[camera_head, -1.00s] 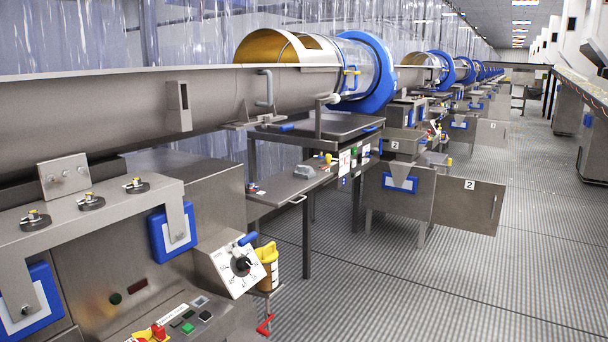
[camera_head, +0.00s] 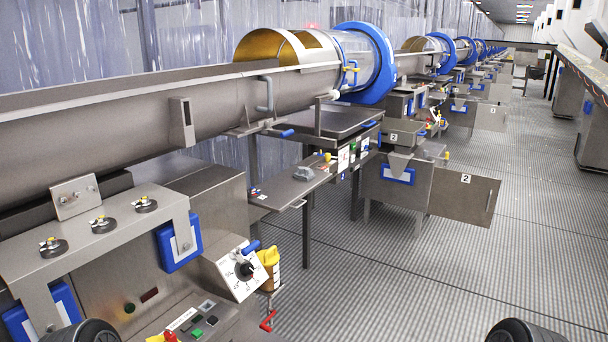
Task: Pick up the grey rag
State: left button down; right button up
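A small grey crumpled lump, which looks like the grey rag (camera_head: 303,174), lies on a low metal side table (camera_head: 277,191) beneath the long steel trough, near the middle of the view. It is small and far off, so its folds are hard to make out. Neither of my grippers shows. Only dark rounded parts, apparently of my arms, show at the bottom edge, left of centre and to the right, well apart from the rag.
A steel cabinet with control knob panel (camera_head: 236,268) stands at the near left. A yellow container (camera_head: 270,268) hangs beside it above a red hook. A drum with blue rings (camera_head: 365,63) is behind the table. The grated floor (camera_head: 400,280) on the right is clear.

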aim_at(302, 173)
jog(key=i+l+u, duration=0.1)
jog(key=u, duration=1)
jog(key=i+l+u, duration=0.2)
jog(key=l+u, duration=0.25)
jog(key=l, duration=0.3)
jog(key=l+u, duration=0.4)
jog(key=l, duration=0.35)
jog(key=l+u, duration=0.45)
jog(key=l, duration=0.85)
jog(key=k+l, duration=0.15)
jog(key=l, duration=0.35)
jog(key=l+u, duration=0.1)
jog(key=l, duration=0.4)
jog(key=k+l, duration=0.15)
jog(key=l, duration=0.3)
jog(key=k+l, duration=0.1)
jog(key=l, duration=0.9)
jog(key=k+u, duration=0.05)
